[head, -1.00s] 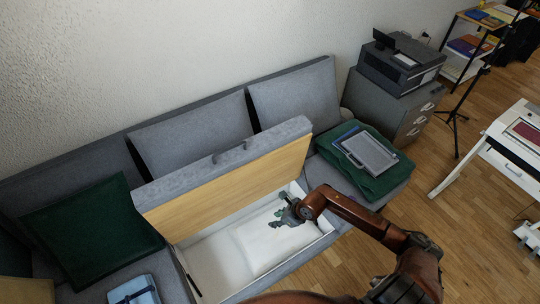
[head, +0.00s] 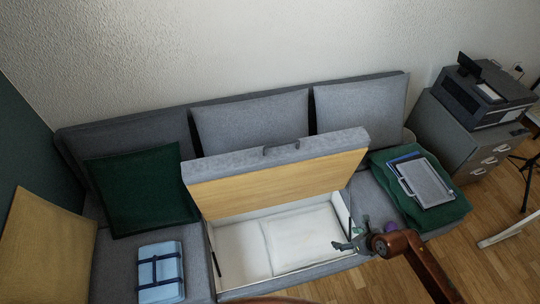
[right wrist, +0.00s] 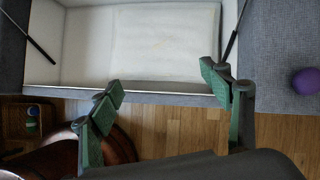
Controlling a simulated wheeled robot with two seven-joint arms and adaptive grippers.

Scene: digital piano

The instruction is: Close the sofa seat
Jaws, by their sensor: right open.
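The grey sofa seat lid (head: 275,168) is raised and tilted back, with its wooden underside facing front and a dark handle (head: 281,149) on its top edge. Below it the white storage box (head: 240,248) is open, with a white flat item (head: 301,238) inside. My right gripper (head: 349,245) is open and empty at the front right corner of the box. In the right wrist view its fingers (right wrist: 165,95) are spread in front of the box's front edge, and struts (right wrist: 30,38) show at the box sides. My left gripper is not in view.
A purple ball (right wrist: 306,81) lies on the grey seat to the right. A green blanket (head: 440,214) with a grey tray-like item (head: 426,183) is on the right seat.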

